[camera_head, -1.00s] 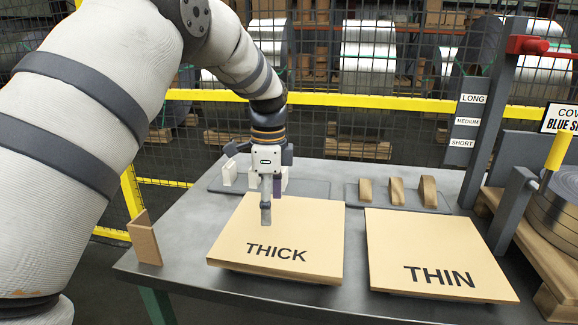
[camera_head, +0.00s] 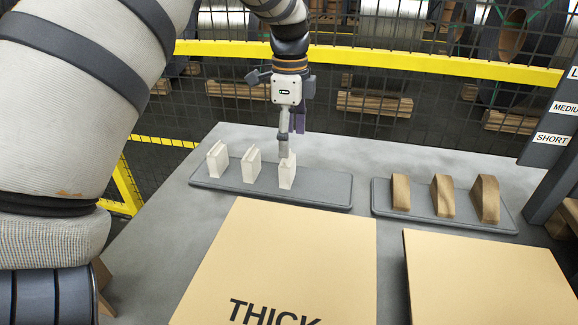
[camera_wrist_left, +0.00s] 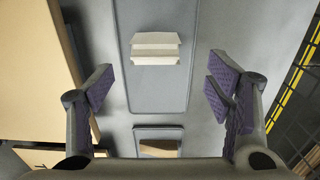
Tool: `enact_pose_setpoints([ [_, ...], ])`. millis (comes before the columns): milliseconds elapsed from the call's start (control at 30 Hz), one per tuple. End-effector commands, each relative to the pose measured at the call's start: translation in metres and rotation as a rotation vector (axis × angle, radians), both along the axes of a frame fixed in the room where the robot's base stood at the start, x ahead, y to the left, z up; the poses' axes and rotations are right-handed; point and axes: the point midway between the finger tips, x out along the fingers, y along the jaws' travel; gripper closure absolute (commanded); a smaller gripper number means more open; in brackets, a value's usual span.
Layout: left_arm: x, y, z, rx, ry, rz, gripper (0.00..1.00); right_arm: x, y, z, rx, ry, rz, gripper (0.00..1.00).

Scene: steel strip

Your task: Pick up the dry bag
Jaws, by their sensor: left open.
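Three white upright bag-like pieces stand in a row on a grey tray (camera_head: 320,195) at the back of the table: the left one (camera_head: 217,160), the middle one (camera_head: 251,165) and the right one (camera_head: 287,174). No label shows which is the dry bag; I cannot tell for sure. My left gripper (camera_head: 285,150) points down at the right white piece, overlapping its top in the head view. In the left wrist view the gripper (camera_wrist_left: 160,92) has its fingers spread wide, and one white piece (camera_wrist_left: 155,47) shows ahead between them, apart from both. My right gripper is not in view.
A second grey tray (camera_head: 460,218) to the right holds three brown wedge-like pieces (camera_head: 443,196). A tan board marked THICK (camera_head: 290,260) lies in front, with another tan board (camera_head: 490,280) beside it. A yellow-railed mesh fence (camera_head: 400,60) stands behind the table.

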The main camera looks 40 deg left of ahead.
Motion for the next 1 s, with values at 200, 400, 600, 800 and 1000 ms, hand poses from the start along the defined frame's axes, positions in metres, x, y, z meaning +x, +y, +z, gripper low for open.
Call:
enact_pose_setpoints([
  [200, -0.005, 0.001, -0.030, 0.000, 0.002, 0.002, 0.27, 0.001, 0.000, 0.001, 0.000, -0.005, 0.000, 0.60],
  [400, -0.010, 0.002, -0.066, 0.000, 0.000, 0.001, 0.27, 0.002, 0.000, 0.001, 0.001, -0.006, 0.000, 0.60],
  [600, -0.010, 0.002, -0.070, 0.001, -0.003, 0.001, 0.27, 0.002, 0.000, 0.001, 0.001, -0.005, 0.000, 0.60],
  [800, -0.010, 0.002, -0.070, 0.001, -0.003, 0.001, 0.58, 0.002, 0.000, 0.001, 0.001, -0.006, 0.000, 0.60],
  [1000, -0.010, 0.002, -0.070, 0.000, -0.002, 0.001, 0.78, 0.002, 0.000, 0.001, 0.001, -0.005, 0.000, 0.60],
])
